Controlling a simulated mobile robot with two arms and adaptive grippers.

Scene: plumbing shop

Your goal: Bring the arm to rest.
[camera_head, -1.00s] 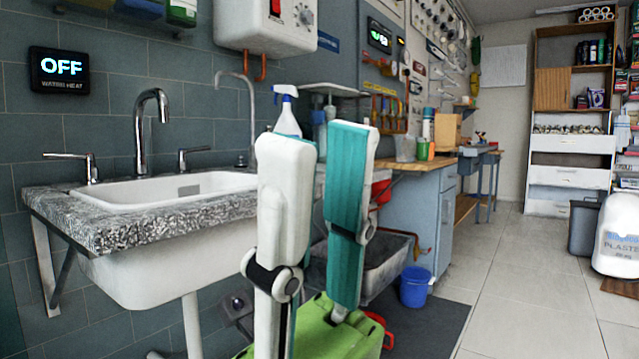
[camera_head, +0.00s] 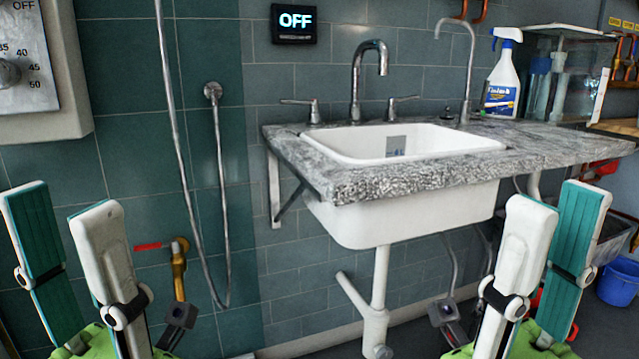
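My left gripper (camera_head: 61,203) is at the lower left of the head view. Its two white and teal fingers point up and stand apart with nothing between them. My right gripper (camera_head: 558,196) is at the lower right, in front of the right part of the sink counter. Its fingers also point up, with a gap between the tips and nothing held. Both grippers are upright on green bodies cut off by the bottom edge.
A white sink (camera_head: 400,205) in a stone counter (camera_head: 400,180) is on the tiled wall. A spray bottle (camera_head: 502,80) stands on the counter. A red-handled valve (camera_head: 178,250) and a hanging hose (camera_head: 222,200) are near the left gripper. A blue bucket (camera_head: 618,284) is at right.

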